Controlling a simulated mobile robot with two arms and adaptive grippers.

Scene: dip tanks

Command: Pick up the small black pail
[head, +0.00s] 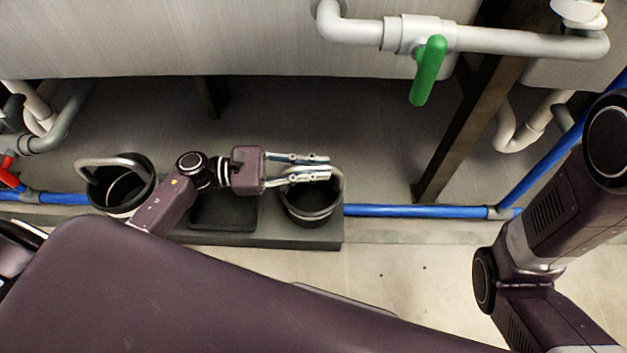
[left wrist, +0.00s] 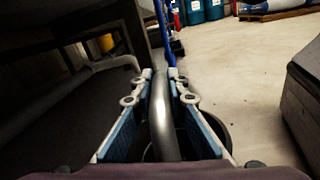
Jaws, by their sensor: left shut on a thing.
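The small black pail (head: 309,203) stands at the right end of a low dark ledge in the head view, with its metal handle raised. My left gripper (head: 327,168) is over the pail, its fingers on either side of the handle, shut on it. In the left wrist view the grey handle (left wrist: 162,113) runs between the two blue-padded fingers of the gripper (left wrist: 160,85), and part of the pail's dark rim (left wrist: 214,127) shows behind the right finger. My right arm shows at the right of the head view, but its gripper is out of view.
A larger dark pail (head: 122,184) with a raised handle stands at the left on the ledge (head: 300,237). A blue pipe (head: 418,211) runs along the floor to the right. Above are a tank wall (head: 170,40) and a white pipe with a green valve handle (head: 429,71). A brown post (head: 470,125) stands right of the pail.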

